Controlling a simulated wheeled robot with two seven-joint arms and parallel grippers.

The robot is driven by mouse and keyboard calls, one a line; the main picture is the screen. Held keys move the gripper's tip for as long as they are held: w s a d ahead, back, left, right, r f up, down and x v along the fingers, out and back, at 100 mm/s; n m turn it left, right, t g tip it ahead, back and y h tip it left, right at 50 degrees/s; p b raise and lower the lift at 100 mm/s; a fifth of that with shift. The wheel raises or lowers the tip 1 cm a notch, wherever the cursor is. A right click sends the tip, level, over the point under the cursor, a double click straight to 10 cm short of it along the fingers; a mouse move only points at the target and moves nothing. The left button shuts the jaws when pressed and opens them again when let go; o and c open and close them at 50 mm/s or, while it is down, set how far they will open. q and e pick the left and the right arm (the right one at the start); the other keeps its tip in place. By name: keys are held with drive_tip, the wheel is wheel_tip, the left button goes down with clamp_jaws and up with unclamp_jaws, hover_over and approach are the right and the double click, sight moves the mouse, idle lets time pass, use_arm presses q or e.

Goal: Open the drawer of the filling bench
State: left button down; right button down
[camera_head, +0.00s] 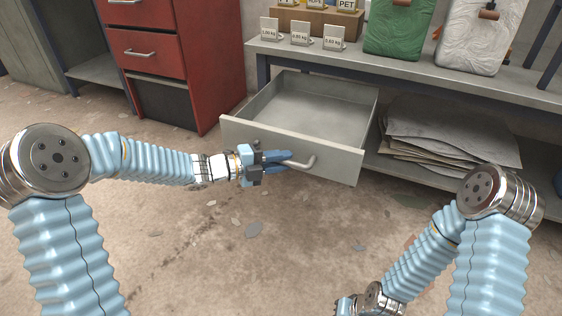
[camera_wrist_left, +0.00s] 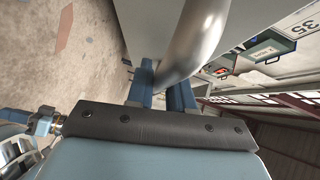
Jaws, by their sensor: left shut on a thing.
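The drawer (camera_head: 300,145) of the filling bench (camera_head: 400,68) stands pulled out, and its empty inside shows. Its grey front carries a curved metal handle (camera_head: 311,163). My left gripper (camera_head: 284,161) is shut on the handle at its left part. In the left wrist view the handle (camera_wrist_left: 196,40) runs between the two blue fingers (camera_wrist_left: 165,92). My right arm comes in at the lower right of the head view, low and away from the drawer. The fingers of my right gripper do not show.
A red drawer cabinet (camera_head: 205,60) stands left of the bench. On the bench top are small weight signs (camera_head: 300,32), a green bag (camera_head: 398,28) and a whitish bag (camera_head: 478,35). Flattened sacks (camera_head: 450,130) lie on the lower shelf. The floor in front is open, with scattered flakes.

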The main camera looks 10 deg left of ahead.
use_arm(q)
drive_tip(key=c, duration=1.1)
unclamp_jaws()
drive_tip(key=p+v, duration=0.2)
drive_tip(key=v, duration=1.1)
drive_tip(key=shift+s+a, duration=0.2)
drive_tip(key=shift+a, duration=0.15)
drive_tip(key=shift+r, duration=0.1)
